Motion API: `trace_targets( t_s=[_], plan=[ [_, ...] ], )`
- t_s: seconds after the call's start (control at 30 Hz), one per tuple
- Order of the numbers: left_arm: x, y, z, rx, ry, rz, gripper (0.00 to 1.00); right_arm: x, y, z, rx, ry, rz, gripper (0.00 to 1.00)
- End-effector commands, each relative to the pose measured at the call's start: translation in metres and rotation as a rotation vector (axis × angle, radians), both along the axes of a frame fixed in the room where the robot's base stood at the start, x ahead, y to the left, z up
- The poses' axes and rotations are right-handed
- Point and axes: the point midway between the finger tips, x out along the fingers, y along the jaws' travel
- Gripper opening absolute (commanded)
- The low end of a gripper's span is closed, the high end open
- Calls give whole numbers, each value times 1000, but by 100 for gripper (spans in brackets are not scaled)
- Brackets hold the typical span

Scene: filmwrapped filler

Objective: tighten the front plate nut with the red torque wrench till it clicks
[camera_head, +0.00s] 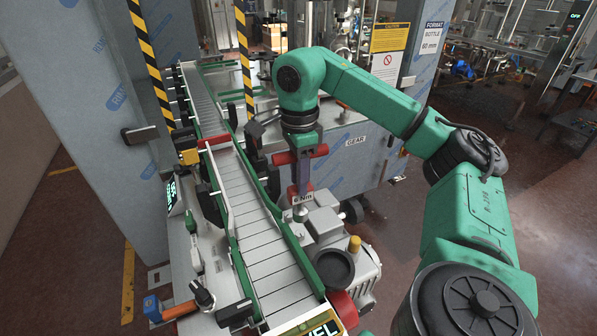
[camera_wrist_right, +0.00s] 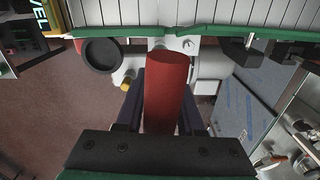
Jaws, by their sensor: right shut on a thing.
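The red torque wrench (camera_head: 318,151) is in my right gripper (camera_head: 303,185) in the head view, above the grey motor housing beside the conveyor. Its red handle (camera_wrist_right: 166,90) stands between the two dark fingers in the right wrist view. The fingers are shut on it. A small tag reading 6 Nm (camera_head: 303,198) shows just below the gripper. My left gripper is not in view.
The conveyor (camera_head: 262,240) with green rails runs along the left of the wrench. A motor with a black round cup (camera_head: 334,268) and a yellow cap (camera_head: 354,243) stands close in front. A grey cabinet (camera_head: 350,175) stands behind. Open floor lies at right.

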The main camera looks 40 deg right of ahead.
Motion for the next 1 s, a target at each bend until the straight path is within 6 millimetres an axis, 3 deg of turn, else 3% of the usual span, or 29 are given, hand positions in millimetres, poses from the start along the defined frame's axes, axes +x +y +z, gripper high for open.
trace_targets(
  t_s=[0.17,0.6,1.0],
  plan=[
    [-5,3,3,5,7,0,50,0,0,1,0,1,0,0],
    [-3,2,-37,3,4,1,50,0,0,-47,0,-1,0,0],
    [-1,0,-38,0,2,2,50,0,0,-50,0,-1,0,0]
  ],
)
